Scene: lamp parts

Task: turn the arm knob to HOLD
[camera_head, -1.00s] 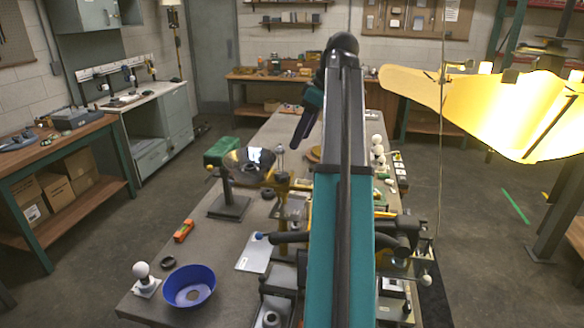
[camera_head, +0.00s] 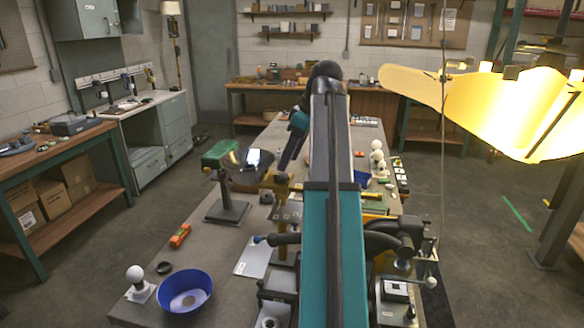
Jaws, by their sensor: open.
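My arm (camera_head: 334,220) rises through the middle of the view and bends down and left at its dark elbow. Its far end, my gripper (camera_head: 288,155), is a small dark shape just above a yellow post (camera_head: 282,190) on the bench. The fingertips are too small to make out; I see nothing held, and cannot tell whether it touches the post. A dark, shiny lampshade (camera_head: 248,166) is just left of the gripper, near a black stand (camera_head: 228,211). I cannot make out the arm knob or a HOLD mark; my arm covers part of this area.
The bench (camera_head: 218,250) carries a blue bowl (camera_head: 185,292), a white bulb on a base (camera_head: 136,284), an orange level (camera_head: 180,235) and a pale plate (camera_head: 252,257). A green object (camera_head: 219,153) is by the shade. A large lit yellow shade (camera_head: 510,110) hangs right.

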